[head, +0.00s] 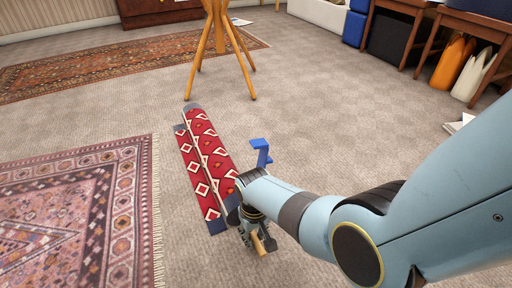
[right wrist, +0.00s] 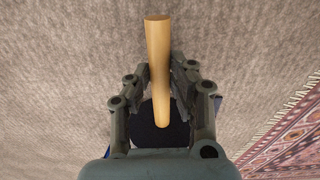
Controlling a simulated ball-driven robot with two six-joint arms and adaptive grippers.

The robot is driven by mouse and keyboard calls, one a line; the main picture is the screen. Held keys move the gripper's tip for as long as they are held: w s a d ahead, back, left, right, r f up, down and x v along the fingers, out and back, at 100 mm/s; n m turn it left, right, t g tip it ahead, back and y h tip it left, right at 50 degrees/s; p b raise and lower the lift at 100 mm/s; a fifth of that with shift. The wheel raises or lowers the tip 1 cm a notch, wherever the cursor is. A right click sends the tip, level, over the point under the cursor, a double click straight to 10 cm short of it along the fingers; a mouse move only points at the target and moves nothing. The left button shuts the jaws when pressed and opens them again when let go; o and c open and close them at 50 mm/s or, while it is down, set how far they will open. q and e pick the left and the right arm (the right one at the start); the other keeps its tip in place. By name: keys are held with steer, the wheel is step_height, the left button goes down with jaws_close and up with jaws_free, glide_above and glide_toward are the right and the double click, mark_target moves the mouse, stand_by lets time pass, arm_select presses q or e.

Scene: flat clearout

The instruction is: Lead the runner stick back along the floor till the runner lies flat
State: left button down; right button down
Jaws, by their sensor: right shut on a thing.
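The runner (head: 193,159) is a long red strip with white and dark diamond patterns and grey ends, on the carpet in the middle of the head view. A lengthwise line divides it, and its right part looks raised or folded over the left part; I cannot tell which. Its near right end is hidden behind my right arm. My right gripper (head: 254,236) is low beside the near end of the runner, shut on a pale wooden stick (head: 266,242). In the right wrist view the stick (right wrist: 158,60) runs lengthwise between the fingers (right wrist: 158,78). My left gripper is not in view.
A patterned pink rug (head: 75,225) lies at the left and a long red-brown rug (head: 130,63) behind. A wooden stand with splayed legs (head: 219,45) stands just beyond the runner's far end. Tables and bins line the back right.

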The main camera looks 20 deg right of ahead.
steer(key=shift+d, duration=2)
steer(key=shift+w+d+p, duration=0.15)
steer(key=shift+d+p, duration=0.15)
steer(key=shift+d, duration=2.7)
steer(key=shift+w+d, duration=0.1)
steer(key=shift+d, duration=2.9)
